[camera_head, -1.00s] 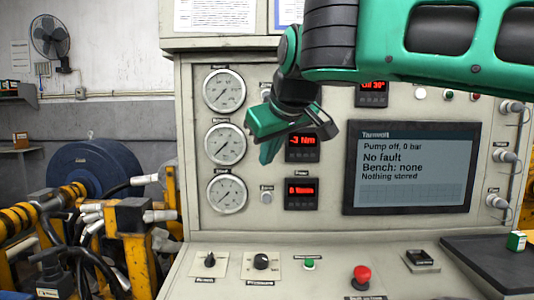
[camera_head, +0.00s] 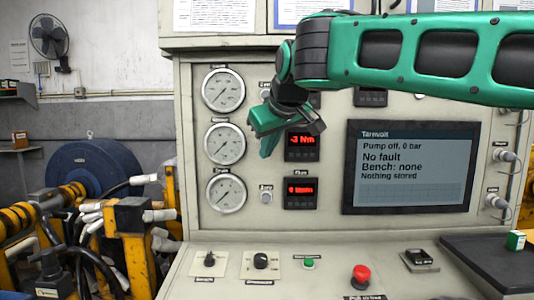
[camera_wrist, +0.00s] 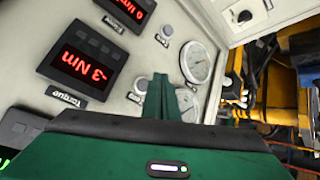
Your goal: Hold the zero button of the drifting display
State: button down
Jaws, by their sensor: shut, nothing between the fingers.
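The torque display (camera_head: 302,146) glows red with -3 Nm; it also shows, turned over, in the wrist view (camera_wrist: 82,62). A small round button (camera_wrist: 140,86) sits on the panel beside this display in the wrist view; in the head view my gripper covers that spot. My gripper (camera_head: 267,150) is shut and empty, just left of the torque display. In the wrist view my closed green fingers (camera_wrist: 158,84) point at the panel right beside the button. I cannot tell whether they touch the panel.
A flow display (camera_head: 300,193) reads 0, with its own round button (camera_head: 266,196) at its left. Gauges (camera_head: 225,143) line the panel's left side. A screen (camera_head: 411,167) reads pump off, 0 bar, no fault. A red button (camera_head: 361,277) and knobs (camera_head: 261,261) stand on the desk below.

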jog(key=shift+w, duration=0.65)
jog(key=shift+w, duration=0.15)
dwell(1.5)
jog(key=shift+w, duration=0.2)
jog(key=shift+w, duration=0.35)
dwell(2.1)
jog(key=shift+s, duration=0.1)
dwell(0.3)
jog(key=shift+s, duration=0.7)
jog(key=s, duration=0.5)
jog(key=shift+a, duration=0.1)
